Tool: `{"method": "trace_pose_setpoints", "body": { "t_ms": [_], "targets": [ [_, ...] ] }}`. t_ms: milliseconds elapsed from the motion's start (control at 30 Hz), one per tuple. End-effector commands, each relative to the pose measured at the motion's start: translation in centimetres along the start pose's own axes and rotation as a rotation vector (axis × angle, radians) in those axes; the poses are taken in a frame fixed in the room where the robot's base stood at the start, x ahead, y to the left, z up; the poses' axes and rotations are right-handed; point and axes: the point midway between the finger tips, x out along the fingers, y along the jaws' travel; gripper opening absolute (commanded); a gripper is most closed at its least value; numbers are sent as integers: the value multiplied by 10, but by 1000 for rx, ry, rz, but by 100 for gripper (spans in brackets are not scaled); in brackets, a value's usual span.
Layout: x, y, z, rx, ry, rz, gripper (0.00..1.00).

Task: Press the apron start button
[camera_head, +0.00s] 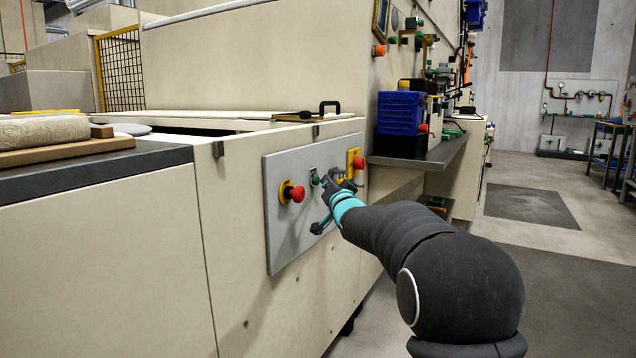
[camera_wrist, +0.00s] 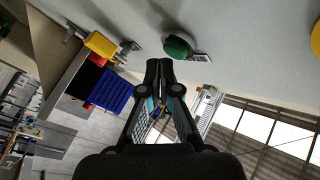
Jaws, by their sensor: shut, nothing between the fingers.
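A grey control panel (camera_head: 285,225) is fixed on the front of the beige cabinet. A small green button (camera_head: 315,180) sits on its upper part, beside a red mushroom button on a yellow base (camera_head: 293,193). In the wrist view the green button (camera_wrist: 178,46) is round and domed, with a small label plate (camera_wrist: 201,58) next to it. My gripper (camera_head: 327,183) is at the panel, just to the right of the green button. In the wrist view its fingertips (camera_wrist: 158,64) are together and empty, close to the button. A small gap seems to separate them; contact cannot be told for certain.
A second red button on a yellow plate (camera_head: 356,162) is on the panel's right side. A blue bin (camera_head: 401,113) stands on a dark shelf (camera_head: 425,155) to the right. A dark handle (camera_head: 329,107) sits on the cabinet top. The floor at right (camera_head: 560,270) is clear.

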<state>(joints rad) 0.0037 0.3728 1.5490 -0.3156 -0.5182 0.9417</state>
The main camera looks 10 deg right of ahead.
Motion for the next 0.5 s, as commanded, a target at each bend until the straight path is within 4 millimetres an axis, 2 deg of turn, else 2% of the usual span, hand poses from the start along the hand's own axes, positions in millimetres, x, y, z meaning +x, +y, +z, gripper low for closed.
{"method": "trace_pose_setpoints", "body": {
  "t_ms": [500],
  "targets": [
    [-6,4,-5,0,1,0,0]
  ]
}}
